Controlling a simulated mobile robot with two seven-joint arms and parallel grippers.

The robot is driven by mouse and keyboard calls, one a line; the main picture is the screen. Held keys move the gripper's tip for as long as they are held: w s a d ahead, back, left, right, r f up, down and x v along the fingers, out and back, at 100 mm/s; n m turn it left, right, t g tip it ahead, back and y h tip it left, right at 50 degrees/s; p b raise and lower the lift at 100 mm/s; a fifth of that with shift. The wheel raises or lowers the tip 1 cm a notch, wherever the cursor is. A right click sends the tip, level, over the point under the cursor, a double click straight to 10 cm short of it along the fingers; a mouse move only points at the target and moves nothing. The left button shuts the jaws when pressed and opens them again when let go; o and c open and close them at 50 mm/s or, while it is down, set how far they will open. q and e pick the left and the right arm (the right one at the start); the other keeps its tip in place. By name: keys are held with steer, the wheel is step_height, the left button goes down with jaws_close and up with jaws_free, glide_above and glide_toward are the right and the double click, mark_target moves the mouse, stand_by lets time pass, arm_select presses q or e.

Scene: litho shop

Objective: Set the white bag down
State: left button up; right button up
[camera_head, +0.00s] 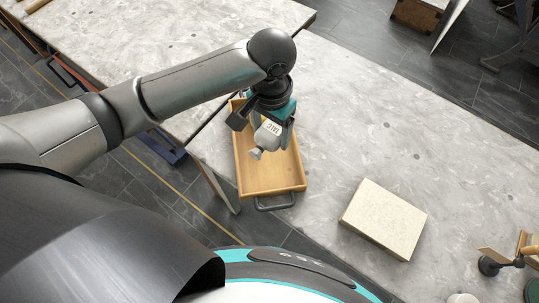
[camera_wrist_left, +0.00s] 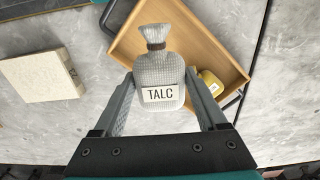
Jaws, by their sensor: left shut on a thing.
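The white bag (camera_wrist_left: 158,72), labelled TALC and tied at its neck, is between the fingers of my left gripper (camera_wrist_left: 158,103), which is shut on it. In the head view the bag (camera_head: 267,138) is partly hidden by my left gripper (camera_head: 275,122). It shows over the wooden tray (camera_head: 243,170), which has a raised rim and a dark handle. I cannot tell whether the bag touches the tray floor. My right gripper is not in view.
A yellow item (camera_wrist_left: 211,82) lies in the tray beside the bag. A pale rectangular slab (camera_head: 385,217) lies on the grey stone-like table (camera_head: 370,120), right of the tray. The table between and beyond them is clear. A brown wooden item (camera_head: 525,245) is at the right edge.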

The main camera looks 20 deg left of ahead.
arm_select(q)
steer(key=b, duration=0.2)
glide_above(270, 164)
step_height(270, 164, down, 9)
steer(key=shift+d+f, duration=0.1)
step_height(270, 164, down, 4)
steer(key=shift+b, duration=0.7)
steer(key=o, duration=1.1)
step_height(270, 164, up, 12)
steer(key=p, duration=0.3)
steer(key=shift+p, duration=0.3)
